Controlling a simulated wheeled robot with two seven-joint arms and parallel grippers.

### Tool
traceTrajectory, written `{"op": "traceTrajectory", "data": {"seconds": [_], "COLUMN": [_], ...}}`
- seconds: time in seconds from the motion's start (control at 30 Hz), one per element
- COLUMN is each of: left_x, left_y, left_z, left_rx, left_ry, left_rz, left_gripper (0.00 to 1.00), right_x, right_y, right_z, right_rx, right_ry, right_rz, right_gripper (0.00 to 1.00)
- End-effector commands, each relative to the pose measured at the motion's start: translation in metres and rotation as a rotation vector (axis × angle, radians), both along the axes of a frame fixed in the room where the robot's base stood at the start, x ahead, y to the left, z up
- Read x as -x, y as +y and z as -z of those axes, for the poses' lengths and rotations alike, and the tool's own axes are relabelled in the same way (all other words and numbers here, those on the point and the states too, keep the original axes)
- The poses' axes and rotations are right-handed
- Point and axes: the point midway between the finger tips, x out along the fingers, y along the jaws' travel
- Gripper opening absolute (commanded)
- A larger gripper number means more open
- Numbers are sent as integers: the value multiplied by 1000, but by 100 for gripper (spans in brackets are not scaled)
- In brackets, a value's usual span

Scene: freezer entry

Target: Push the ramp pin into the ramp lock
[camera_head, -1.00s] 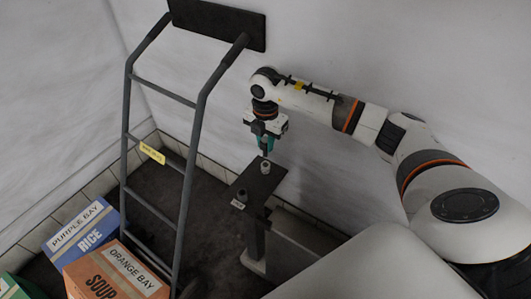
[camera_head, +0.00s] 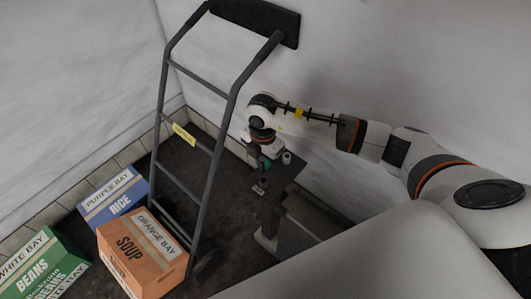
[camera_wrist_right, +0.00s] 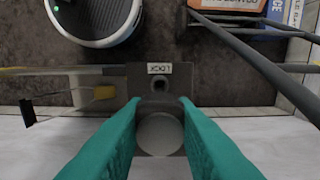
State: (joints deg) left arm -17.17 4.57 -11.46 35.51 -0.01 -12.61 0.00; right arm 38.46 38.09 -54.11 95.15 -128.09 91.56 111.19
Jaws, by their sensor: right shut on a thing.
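The ramp lock (camera_wrist_right: 160,84) is a dark round socket beside a LOCK label (camera_wrist_right: 159,68) on a dark plate; in the head view the lock (camera_head: 263,182) stands at the plate's front left. My right gripper (camera_head: 262,164) is over the plate, just behind the lock. Its teal fingers (camera_wrist_right: 158,115) are shut on the ramp pin (camera_wrist_right: 158,133), whose pale round top seems to show between them. The pin's lower end looks short of the socket in the wrist view; its height is unclear. My left gripper is not in view.
A grey holder (camera_head: 287,157) stands on the plate (camera_head: 287,174), right of the gripper. A dark hand truck (camera_head: 214,165) leans close on the left. An orange soup box (camera_head: 140,250), a blue rice box (camera_head: 110,200) and a green beans box (camera_head: 45,265) lie further left.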

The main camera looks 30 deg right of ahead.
Motion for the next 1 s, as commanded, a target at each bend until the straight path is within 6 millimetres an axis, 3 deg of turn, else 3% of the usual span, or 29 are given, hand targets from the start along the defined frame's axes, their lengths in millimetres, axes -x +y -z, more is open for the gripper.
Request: {"op": "traceTrajectory", "data": {"seconds": [0.27,0.7,1.0], "left_x": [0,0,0], "left_y": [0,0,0], "left_z": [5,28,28], "left_rx": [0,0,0], "left_ry": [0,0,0], "left_rz": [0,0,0], "left_gripper": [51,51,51], "right_x": [0,0,0], "right_y": [0,0,0], "right_z": [7,39,40], "right_rx": [0,0,0], "right_ry": [1,1,1], "right_rz": [0,1,0], "right_gripper": [1,1,1]}}
